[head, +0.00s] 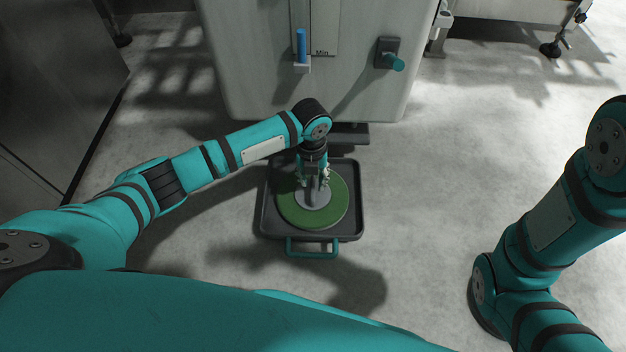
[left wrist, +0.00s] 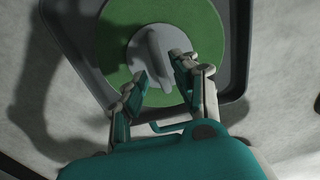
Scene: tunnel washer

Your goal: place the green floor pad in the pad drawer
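The green floor pad (head: 334,212) is a round green disc with a grey hub in its middle. It lies flat inside the dark grey pad drawer (head: 354,236), within its rim, and the drawer has a teal handle (head: 313,254) at its near side. In the left wrist view the pad (left wrist: 115,40) shows with an upright grey grip (left wrist: 153,50) on its hub. My left gripper (head: 313,188) points down over the hub. Its fingers (left wrist: 162,70) are apart, near the grey grip; contact cannot be made out. My right gripper is out of the picture.
The drawer stands out low from the front of a pale machine cabinet (head: 240,60). The cabinet carries a blue-handled part (head: 301,45) and a teal knob (head: 393,62). A dark panel (head: 50,80) stands at the left. The floor right of the drawer is clear.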

